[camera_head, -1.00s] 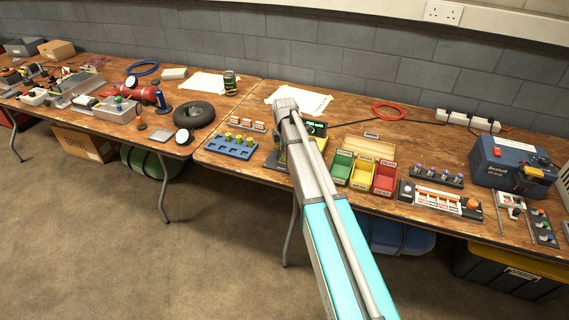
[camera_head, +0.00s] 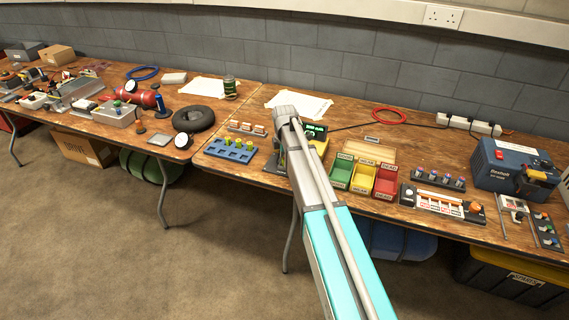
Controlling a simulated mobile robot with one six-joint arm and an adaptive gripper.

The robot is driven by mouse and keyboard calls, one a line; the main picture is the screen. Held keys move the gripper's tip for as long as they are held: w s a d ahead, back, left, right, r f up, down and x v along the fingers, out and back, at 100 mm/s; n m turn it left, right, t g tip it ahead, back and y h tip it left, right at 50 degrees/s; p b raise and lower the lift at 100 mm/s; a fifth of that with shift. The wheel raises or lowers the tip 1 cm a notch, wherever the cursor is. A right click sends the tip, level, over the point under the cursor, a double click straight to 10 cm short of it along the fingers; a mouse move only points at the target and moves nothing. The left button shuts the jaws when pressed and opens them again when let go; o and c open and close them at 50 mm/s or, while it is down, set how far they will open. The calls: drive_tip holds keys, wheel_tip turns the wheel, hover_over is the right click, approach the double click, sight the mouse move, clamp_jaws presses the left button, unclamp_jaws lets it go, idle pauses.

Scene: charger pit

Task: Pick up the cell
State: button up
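Several cells with yellow-green tops (camera_head: 238,144) stand upright in a blue rack (camera_head: 215,150) near the front edge of the bench, left of my arm. The one meant by the task cannot be told from this view. My gripper (camera_head: 276,163) shows only as a small dark part beside the arm, over the bench just right of the rack and apart from the cells. My arm hides most of it, so its fingers and anything between them cannot be made out. A yellow and black charger with a green display (camera_head: 315,132) is partly hidden behind the arm.
Green (camera_head: 341,170), yellow (camera_head: 363,177) and red (camera_head: 387,182) bins stand right of my arm. A small rack (camera_head: 247,128) is behind the blue rack. A black tyre (camera_head: 194,119) lies further left. A blue power unit (camera_head: 512,165) stands at right.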

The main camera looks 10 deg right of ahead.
clamp_jaws()
drive_tip(key=shift+r, duration=0.2)
wheel_tip(320, 180, up, 2)
drive_tip(key=shift+r+p, duration=0.1)
drive_tip(key=shift+p, duration=1.15)
drive_tip(key=s+r+p, duration=1)
drive_tip(key=s, duration=0.4)
drive_tip(key=shift+r, duration=0.2)
drive_tip(key=shift+a, duration=0.2)
